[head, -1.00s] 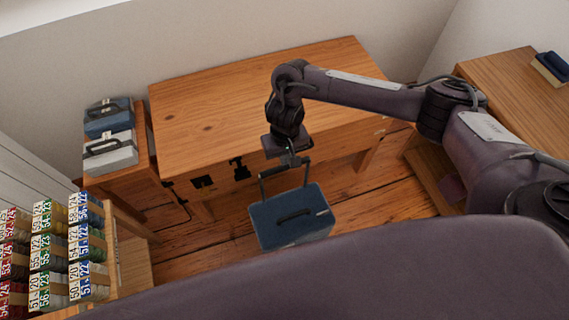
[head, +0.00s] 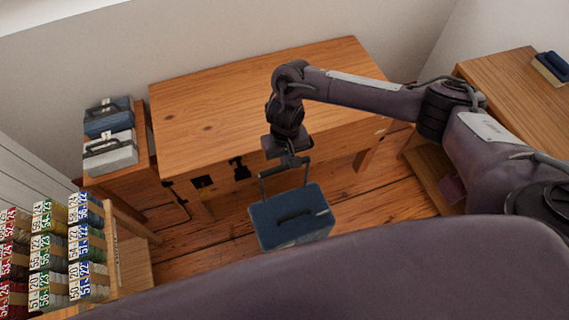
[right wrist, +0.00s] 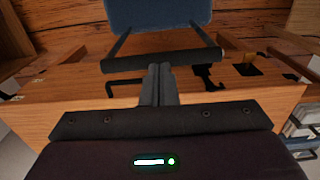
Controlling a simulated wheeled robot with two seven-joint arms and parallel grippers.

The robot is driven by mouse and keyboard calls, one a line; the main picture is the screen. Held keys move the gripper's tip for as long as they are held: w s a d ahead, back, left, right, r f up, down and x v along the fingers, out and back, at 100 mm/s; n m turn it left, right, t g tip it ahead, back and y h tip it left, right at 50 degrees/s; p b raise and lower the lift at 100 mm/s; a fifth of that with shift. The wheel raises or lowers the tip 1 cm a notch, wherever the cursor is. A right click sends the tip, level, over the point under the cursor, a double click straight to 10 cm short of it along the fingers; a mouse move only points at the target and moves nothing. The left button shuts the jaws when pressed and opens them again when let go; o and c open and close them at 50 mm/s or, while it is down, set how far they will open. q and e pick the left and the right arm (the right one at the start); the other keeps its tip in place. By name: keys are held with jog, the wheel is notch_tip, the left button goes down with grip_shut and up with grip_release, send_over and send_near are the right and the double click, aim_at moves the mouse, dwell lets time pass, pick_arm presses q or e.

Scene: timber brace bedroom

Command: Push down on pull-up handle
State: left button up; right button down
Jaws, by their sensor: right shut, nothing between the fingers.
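A blue case (head: 291,216) stands on the wooden floor in front of the table, with a dark carry handle on its top. Its pull-up handle (head: 283,170) is raised on two thin bars. My right gripper (head: 291,161) is at the raised handle's crossbar, fingers shut. In the right wrist view the crossbar (right wrist: 195,57) runs across the tips of the shut fingers (right wrist: 160,72), with the blue case (right wrist: 160,12) beyond. I cannot tell whether the fingertips touch the bar. My left gripper is not in view.
A wooden table (head: 240,90) stands behind the case. A small stand at the left holds a blue case (head: 108,118) and a grey case (head: 110,152). A rack of numbered items (head: 60,250) is at lower left. A wooden desk (head: 515,95) is at the right.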

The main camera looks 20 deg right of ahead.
jog(key=shift+f, duration=0.75)
dwell(0.7)
notch_tip(320, 180, up, 8)
jog(key=p, duration=0.9)
jog(key=shift+p, duration=0.3)
jog(key=shift+a, duration=0.1)
